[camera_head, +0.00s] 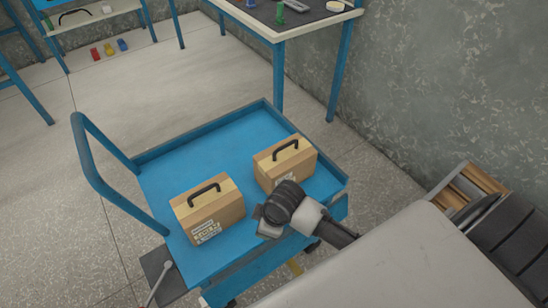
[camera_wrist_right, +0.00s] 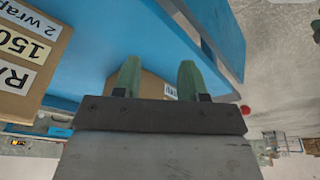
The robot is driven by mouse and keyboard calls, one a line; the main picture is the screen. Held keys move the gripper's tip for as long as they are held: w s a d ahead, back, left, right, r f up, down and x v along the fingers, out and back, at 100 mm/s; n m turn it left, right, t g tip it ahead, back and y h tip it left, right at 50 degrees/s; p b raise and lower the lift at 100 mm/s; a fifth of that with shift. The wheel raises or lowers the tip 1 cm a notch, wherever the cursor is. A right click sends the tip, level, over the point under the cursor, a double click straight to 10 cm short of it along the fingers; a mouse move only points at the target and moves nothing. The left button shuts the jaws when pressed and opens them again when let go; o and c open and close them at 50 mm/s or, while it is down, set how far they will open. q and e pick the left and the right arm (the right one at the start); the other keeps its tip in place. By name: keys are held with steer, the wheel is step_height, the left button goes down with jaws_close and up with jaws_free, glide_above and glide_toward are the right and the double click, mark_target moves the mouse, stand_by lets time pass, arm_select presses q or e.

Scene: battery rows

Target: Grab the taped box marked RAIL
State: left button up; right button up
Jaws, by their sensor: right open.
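Two cardboard boxes with pale tape and dark top handles stand on the blue cart: a left box (camera_head: 208,208) and a right box (camera_head: 284,163). Labels on the left box are too small to read in the head view. My right gripper (camera_head: 266,222) is at the cart's front edge, just in front of the right box, apart from the left one. Its fingers (camera_wrist_right: 158,80) are open and empty, with another box beyond them.
The blue cart (camera_head: 160,160) has a raised rim and a tall handle (camera_head: 95,180) at left. A workbench (camera_head: 285,30) stands behind, and a grey wall (camera_head: 450,90) rises at right. Its tray is clear behind the left box.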

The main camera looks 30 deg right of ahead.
steer(key=w+d+r+n, duration=0.1)
steer(key=w+r+n, duration=0.1)
steer(key=w+r, duration=0.1)
steer(key=w+d+r+n, duration=0.2)
steer(key=w, duration=0.1)
steer(key=w+d+r+n+g+h, duration=0.1)
steer(key=w+d+r+n, duration=0.1)
steer(key=w+r, duration=0.1)
steer(key=shift+w+d+r+n+b, duration=0.1)
steer(key=shift+w+r+n+b, duration=0.2)
steer(key=shift+w, duration=0.2)
steer(key=n+g+h, duration=0.1)
steer(key=n+g, duration=0.1)
steer(key=n, duration=0.1)
glide_toward(286, 145)
step_height(286, 145, down, 10)
steer(key=shift+f+b, duration=0.25)
steer(key=shift+b, duration=0.15)
jaws_close()
steer(key=shift+w+r, duration=0.1)
steer(key=shift+r, duration=0.05)
